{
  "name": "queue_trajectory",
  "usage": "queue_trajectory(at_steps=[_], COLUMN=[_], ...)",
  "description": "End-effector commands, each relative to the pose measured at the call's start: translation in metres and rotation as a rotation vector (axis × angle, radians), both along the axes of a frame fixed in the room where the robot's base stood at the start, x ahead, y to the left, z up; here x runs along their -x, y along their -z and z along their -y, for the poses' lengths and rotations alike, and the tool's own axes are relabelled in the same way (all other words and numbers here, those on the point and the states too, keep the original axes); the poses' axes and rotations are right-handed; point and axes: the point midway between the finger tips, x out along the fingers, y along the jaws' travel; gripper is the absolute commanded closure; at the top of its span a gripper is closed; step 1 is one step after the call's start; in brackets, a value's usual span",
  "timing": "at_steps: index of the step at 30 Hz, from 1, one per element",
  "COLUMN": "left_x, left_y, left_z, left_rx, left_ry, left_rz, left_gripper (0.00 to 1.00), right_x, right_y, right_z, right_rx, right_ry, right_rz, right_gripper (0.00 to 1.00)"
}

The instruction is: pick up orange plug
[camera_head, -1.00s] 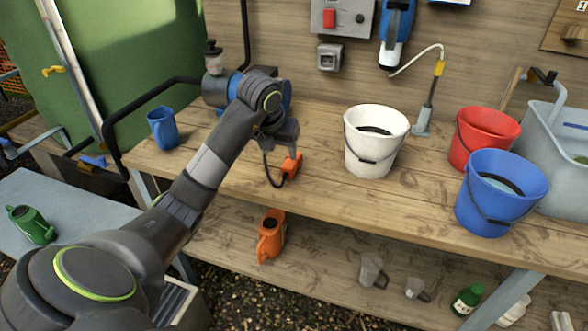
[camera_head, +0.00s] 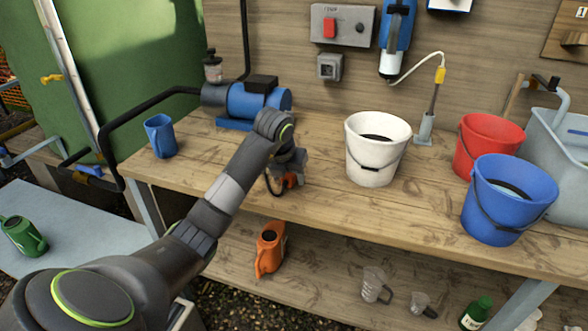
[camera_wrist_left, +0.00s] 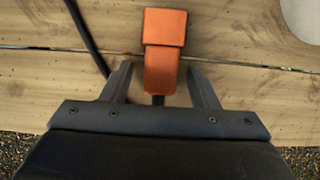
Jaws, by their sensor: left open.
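The orange plug (camera_wrist_left: 165,35) lies on the wooden bench in the left wrist view, with a black cable beside it. In the head view the plug (camera_head: 290,181) is mostly hidden behind my left gripper (camera_head: 288,170). In the left wrist view my left gripper (camera_wrist_left: 162,85) is open, with one finger on each side of the plug's narrower near part. I see a gap on both sides, so the fingers look apart from it. My right gripper is not in view.
On the bench (camera_head: 330,205), a white bucket (camera_head: 372,160) stands right of the plug, with a red bucket (camera_head: 487,150) and blue bucket (camera_head: 505,205) farther right. A blue pump (camera_head: 258,101) is behind and a blue jug (camera_head: 161,137) left. A lower shelf holds several vessels.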

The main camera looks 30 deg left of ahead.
Motion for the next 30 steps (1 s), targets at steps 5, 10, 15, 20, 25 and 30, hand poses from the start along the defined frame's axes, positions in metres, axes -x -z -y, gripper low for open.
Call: queue_trajectory(at_steps=[5, 10, 15, 20, 25, 30], left_x=[0.0, 0.0, 0.0, 0.0, 0.0, -0.001], left_y=[0.0, 0.0, 0.0, -0.001, -0.004, -0.029], left_z=[0.0, 0.0, 0.0, 0.0, 0.0, 0.0], left_rx=[0.0, 0.0, 0.0, 0.0, -0.001, -0.001], left_ry=[0.0, 0.0, 0.0, 0.0, 0.0, 0.001], left_rz=[0.001, 0.0, 0.0, 0.002, 0.003, 0.006], left_gripper=[0.45, 0.66, 0.89, 0.96, 0.96, 0.96], right_x=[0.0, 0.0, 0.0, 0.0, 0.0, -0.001], right_y=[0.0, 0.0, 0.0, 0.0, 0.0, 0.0], right_z=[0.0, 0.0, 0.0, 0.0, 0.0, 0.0], right_rx=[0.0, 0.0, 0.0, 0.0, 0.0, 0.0], right_ry=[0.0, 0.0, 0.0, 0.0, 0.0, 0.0], right_rz=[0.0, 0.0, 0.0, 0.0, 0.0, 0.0], right_gripper=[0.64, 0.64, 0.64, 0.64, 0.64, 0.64])
